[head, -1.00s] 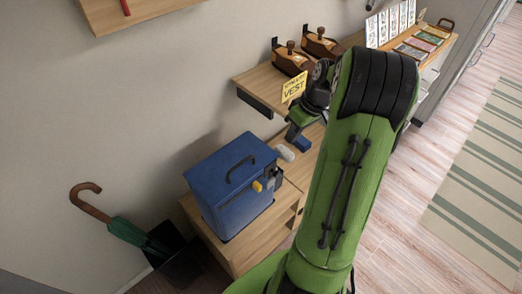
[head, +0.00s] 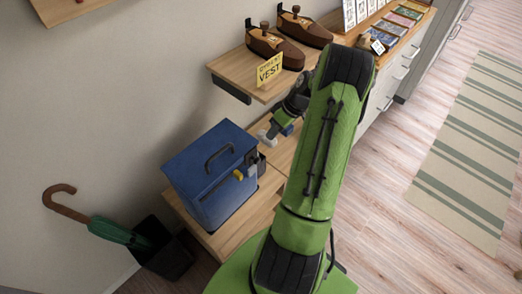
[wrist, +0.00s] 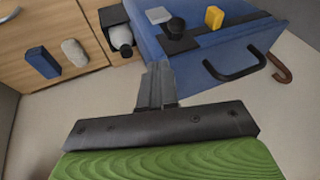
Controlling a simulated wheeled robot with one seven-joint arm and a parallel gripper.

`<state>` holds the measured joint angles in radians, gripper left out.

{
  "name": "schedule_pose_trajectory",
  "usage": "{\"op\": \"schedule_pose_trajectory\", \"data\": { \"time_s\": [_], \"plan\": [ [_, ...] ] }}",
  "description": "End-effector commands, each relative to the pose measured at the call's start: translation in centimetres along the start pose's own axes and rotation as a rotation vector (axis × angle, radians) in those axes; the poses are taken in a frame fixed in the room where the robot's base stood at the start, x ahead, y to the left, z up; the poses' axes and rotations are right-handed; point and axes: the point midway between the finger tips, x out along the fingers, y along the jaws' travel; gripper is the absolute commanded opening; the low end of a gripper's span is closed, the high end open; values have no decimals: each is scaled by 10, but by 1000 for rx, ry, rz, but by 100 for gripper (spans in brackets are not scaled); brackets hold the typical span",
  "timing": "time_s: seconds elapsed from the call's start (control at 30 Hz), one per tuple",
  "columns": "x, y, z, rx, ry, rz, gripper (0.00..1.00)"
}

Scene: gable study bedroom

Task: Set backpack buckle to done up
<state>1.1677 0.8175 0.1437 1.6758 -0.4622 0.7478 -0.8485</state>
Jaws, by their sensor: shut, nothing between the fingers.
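The blue, boxy backpack (head: 205,185) stands upright on a low wooden cabinet, with a dark handle on its top. It also shows in the wrist view (wrist: 240,45). On a dark strap along its face sit a yellow piece (wrist: 214,17), a black round piece (wrist: 176,28) and a pale grey piece (wrist: 158,15). The yellow piece also shows in the head view (head: 238,175). I cannot tell whether the buckle's parts are joined. My gripper (wrist: 157,68) is shut and empty, its tips close to the backpack's edge; contact cannot be told. My arm hides part of the cabinet.
A blue block (wrist: 42,62) and a pale stone-like lump (wrist: 75,52) lie beside the backpack. A dark holder with a bottle-like thing (wrist: 121,38) is nearer. A shelf (head: 228,78) with shoes is above. An umbrella (head: 110,230) leans at left.

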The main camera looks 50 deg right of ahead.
Motion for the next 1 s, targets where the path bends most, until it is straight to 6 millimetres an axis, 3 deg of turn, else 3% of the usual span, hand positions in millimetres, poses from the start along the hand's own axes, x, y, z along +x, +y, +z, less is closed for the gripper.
{"op": "schedule_pose_trajectory", "data": {
  "time_s": [0.1,0.3,0.5,0.83,1.0],
  "plan": [
    [29,-1,1,-1,-2,-5,0],
    [61,-14,5,0,-2,-2,0],
    [73,-23,8,1,-1,1,0],
    [74,-23,8,1,-1,1,0],
    [93,-17,16,1,-2,-1,0]
  ]
}}
